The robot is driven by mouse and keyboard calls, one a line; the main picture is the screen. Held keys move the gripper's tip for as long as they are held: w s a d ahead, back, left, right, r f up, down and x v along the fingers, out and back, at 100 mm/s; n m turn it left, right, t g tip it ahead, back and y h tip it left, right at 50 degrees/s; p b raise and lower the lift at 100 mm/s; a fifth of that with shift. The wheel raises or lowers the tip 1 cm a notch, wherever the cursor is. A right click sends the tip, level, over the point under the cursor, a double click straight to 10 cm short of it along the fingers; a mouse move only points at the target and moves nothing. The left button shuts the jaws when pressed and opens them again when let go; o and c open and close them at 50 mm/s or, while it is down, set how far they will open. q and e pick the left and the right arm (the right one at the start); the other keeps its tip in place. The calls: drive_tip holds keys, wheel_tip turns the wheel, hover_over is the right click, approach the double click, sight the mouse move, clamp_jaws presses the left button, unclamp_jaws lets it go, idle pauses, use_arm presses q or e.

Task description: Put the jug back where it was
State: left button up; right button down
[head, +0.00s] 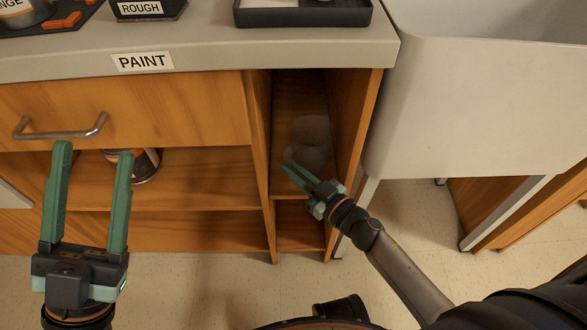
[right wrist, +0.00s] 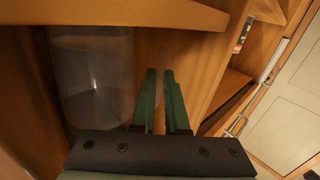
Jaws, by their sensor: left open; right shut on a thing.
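The jug (head: 311,130) is clear and hard to make out. It is inside the narrow open compartment (head: 355,130) at the right end of the cabinet, and its base is hard to see. In the right wrist view the jug (right wrist: 95,75) stands large to the left of the fingers. My right gripper (head: 287,166) reaches into the front of the compartment, its fingers close together and shut on the jug; the held part is too faint to see clearly. My left gripper (head: 94,153) is open and empty in front of the drawer.
The drawer (head: 180,110) under the PAINT label (head: 142,62) is shut. A can (head: 143,164) stands on the shelf below it. Dark trays, one a black tray (head: 300,14), sit on the countertop (head: 215,48). A pale basin (head: 480,100) stands close on the right.

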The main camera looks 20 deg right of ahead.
drive_tip(key=c, duration=0.9)
unclamp_jaws()
drive_tip(key=shift+r, duration=0.2)
drive_tip(key=p+v, duration=0.2)
drive_tip(key=v, duration=1)
drive_tip(key=s+a+r+n+t+y, duration=0.2)
drive_tip(key=r, duration=0.9)
drive_tip(key=s+a+r+n+t+y, duration=0.1)
drive_tip(key=a+r+n+y, duration=0.1)
drive_tip(key=r, duration=0.9)
drive_tip(key=s+a+r+n+t+y, duration=0.2)
drive_tip(key=r+y, duration=0.1)
drive_tip(key=r, duration=0.7)
drive_tip(key=shift+s+a+r+t, duration=0.3)
drive_tip(key=shift+s+a+r, duration=0.05)
drive_tip(key=shift+a+r, duration=0.05)
